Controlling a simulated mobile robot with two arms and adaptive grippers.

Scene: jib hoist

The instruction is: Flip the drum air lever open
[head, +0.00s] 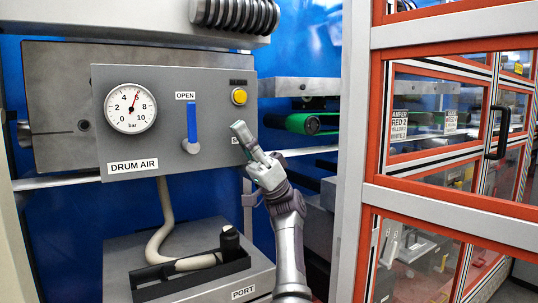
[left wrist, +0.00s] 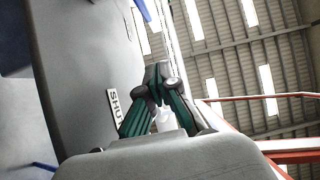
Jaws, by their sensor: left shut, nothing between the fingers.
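The grey drum air panel (head: 170,160) carries a blue lever (head: 191,122) that stands upright, its tip just below the OPEN label (head: 185,96). A bit of the blue lever also shows at the top of the left wrist view (left wrist: 143,10). The SHUT label (left wrist: 114,106) shows beside my fingers in the left wrist view; in the head view my gripper mostly hides it. My left gripper (head: 240,130) is shut and empty at the panel's right edge, to the right of the lever and apart from it. My right gripper is out of view.
A round gauge (head: 131,99) reads about 6 bar. A yellow button (head: 239,96) sits above my left gripper. Below, a hose (head: 165,225) runs to a black holder by the PORT label (head: 243,293). A red-and-grey framed enclosure (head: 435,200) stands at the right.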

